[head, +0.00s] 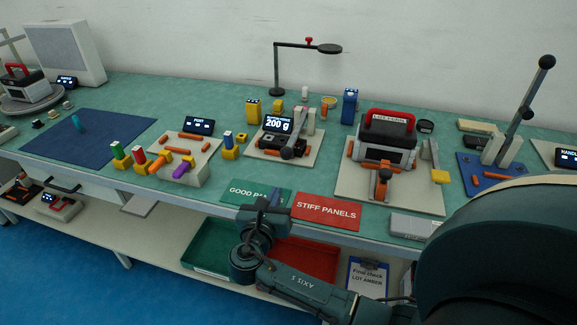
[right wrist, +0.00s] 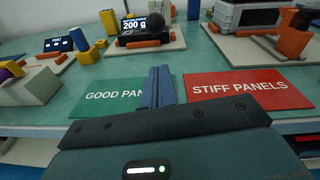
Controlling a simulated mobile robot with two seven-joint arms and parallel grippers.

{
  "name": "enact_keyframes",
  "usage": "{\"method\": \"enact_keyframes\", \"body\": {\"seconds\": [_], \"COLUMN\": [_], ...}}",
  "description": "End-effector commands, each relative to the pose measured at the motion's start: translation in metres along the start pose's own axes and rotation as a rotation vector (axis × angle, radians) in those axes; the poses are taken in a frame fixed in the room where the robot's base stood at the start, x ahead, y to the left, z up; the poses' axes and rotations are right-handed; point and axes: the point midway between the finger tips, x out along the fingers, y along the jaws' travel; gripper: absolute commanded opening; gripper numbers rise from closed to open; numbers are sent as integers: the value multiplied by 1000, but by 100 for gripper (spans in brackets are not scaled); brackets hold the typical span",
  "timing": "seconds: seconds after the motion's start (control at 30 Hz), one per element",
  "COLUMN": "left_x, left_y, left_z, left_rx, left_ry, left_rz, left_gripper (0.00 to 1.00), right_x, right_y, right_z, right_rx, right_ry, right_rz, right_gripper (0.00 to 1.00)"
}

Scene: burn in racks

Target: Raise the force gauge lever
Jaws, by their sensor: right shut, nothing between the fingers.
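The force gauge (head: 278,125) stands mid-table on a pale base plate, its display reading 200 g. A dark ball knob (head: 287,153), seemingly the lever's end, sits low at the front of the gauge. In the right wrist view the knob (right wrist: 155,20) shows near the top, in front of the gauge's display (right wrist: 134,25). My right gripper (head: 275,196) is shut and empty over the green GOOD PANELS mat, nearer the table's front edge than the knob and apart from it. Its closed fingers (right wrist: 157,86) point toward the gauge. My left gripper is not in view.
The green mat (head: 245,191) and red STIFF PANELS mat (head: 325,211) lie at the front edge. A red-handled device (head: 387,135) stands right of the gauge. A fixture with colored pegs (head: 178,165) stands left. A lamp-like stand (head: 277,70) rises behind.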

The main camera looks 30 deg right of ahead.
Motion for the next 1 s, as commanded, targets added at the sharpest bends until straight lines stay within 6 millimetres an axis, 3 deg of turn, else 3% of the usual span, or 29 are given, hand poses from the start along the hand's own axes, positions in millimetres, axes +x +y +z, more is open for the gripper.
{"method": "enact_keyframes", "body": {"seconds": [0.57, 1.0], "left_x": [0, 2], "left_y": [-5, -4], "left_z": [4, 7], "left_rx": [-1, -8], "left_ry": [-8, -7], "left_rz": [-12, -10], "left_gripper": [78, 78], "right_x": [7, 79], "right_y": [0, -1], "right_z": [4, 5], "right_rx": [-23, -23], "right_ry": [-16, -16], "right_rz": [-12, -12], "right_gripper": [0, 0]}}
